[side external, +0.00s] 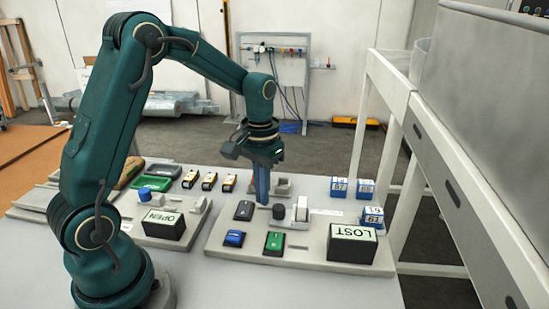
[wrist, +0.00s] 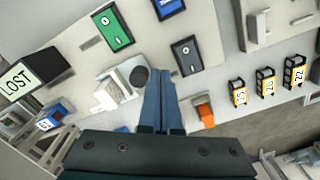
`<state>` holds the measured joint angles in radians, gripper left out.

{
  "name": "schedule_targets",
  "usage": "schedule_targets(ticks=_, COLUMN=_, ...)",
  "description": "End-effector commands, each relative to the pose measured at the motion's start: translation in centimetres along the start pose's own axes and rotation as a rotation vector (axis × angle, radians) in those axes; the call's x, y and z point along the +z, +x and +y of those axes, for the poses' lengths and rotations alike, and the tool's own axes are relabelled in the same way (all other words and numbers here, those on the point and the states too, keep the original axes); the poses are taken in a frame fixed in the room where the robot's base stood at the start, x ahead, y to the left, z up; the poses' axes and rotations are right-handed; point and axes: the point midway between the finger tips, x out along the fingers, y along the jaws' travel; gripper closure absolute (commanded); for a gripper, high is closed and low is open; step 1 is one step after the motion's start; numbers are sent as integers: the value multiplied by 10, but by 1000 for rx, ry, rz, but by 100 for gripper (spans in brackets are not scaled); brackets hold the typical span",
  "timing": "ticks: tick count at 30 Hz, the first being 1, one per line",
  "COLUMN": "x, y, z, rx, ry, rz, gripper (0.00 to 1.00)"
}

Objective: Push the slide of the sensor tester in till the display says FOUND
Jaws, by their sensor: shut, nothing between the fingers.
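The wrist view shows the knob (wrist: 140,75) beside the white block (wrist: 112,92). I cannot tell which part is the slide. My gripper (side external: 262,200) is shut and empty, its blue fingers pointing down just left of the knob. In the wrist view my fingertips (wrist: 158,72) look close beside the knob; contact is unclear.
An orange piece (wrist: 205,115) is near my fingers. Another board has an OPEN display (side external: 165,224). Blue-and-white number cubes (side external: 372,217) stand right, near a white frame (side external: 395,110).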

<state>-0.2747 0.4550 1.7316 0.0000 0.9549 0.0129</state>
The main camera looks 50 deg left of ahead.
Motion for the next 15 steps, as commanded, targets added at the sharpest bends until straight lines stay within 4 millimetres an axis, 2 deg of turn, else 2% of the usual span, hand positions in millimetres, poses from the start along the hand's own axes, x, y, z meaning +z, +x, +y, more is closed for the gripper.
schedule_targets(ticks=15, x=0, y=16, z=0, rx=0, ry=0, rz=-2, gripper=100)
